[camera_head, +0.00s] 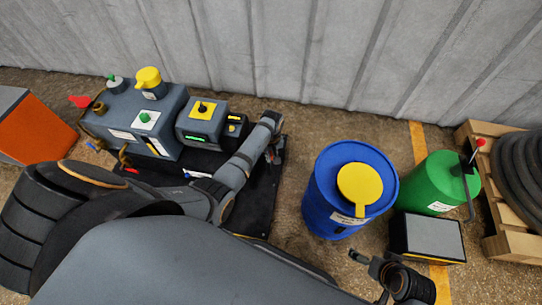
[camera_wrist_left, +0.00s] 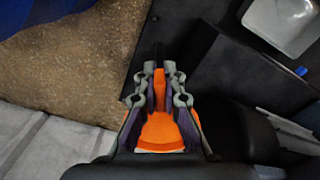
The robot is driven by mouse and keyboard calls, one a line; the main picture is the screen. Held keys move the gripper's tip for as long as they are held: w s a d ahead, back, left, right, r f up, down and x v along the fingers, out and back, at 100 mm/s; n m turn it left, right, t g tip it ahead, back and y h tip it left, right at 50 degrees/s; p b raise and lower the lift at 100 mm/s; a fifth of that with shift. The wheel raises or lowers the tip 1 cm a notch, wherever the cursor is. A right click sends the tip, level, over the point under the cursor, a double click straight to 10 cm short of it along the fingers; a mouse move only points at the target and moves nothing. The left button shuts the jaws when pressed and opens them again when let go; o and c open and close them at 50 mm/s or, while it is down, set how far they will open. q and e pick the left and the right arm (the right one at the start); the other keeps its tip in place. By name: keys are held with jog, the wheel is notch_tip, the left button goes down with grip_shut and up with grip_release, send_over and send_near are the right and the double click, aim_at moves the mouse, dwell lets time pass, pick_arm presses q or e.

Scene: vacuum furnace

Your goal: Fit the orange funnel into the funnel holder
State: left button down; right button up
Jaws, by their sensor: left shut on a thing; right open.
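My left gripper (camera_head: 277,153) is over the right edge of the black mat, at the end of my arm reaching in from the left. In the left wrist view its fingers (camera_wrist_left: 160,88) are shut on the orange funnel (camera_wrist_left: 160,130). The funnel's narrow part lies between the fingers and its wide part is nearer the camera. In the head view the funnel is hidden or too small to make out. My right gripper (camera_head: 370,268) is open at the lower right, in front of the grey-topped box. I cannot pick out the funnel holder in either view.
The black mat (camera_head: 262,200) carries a grey machine (camera_head: 135,115) and a smaller control box (camera_head: 205,120). A blue drum (camera_head: 325,205) with a yellow lid stands right of the mat. A green drum (camera_head: 435,183) and a grey-topped box (camera_head: 428,238) stand further right.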

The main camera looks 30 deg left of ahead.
pick_arm(q)
jog(key=shift+f, duration=0.25)
dwell(0.6)
jog(key=c, duration=1.4)
grip_release()
notch_tip(320, 180, up, 12)
jog(key=shift+s+d+f, duration=0.1)
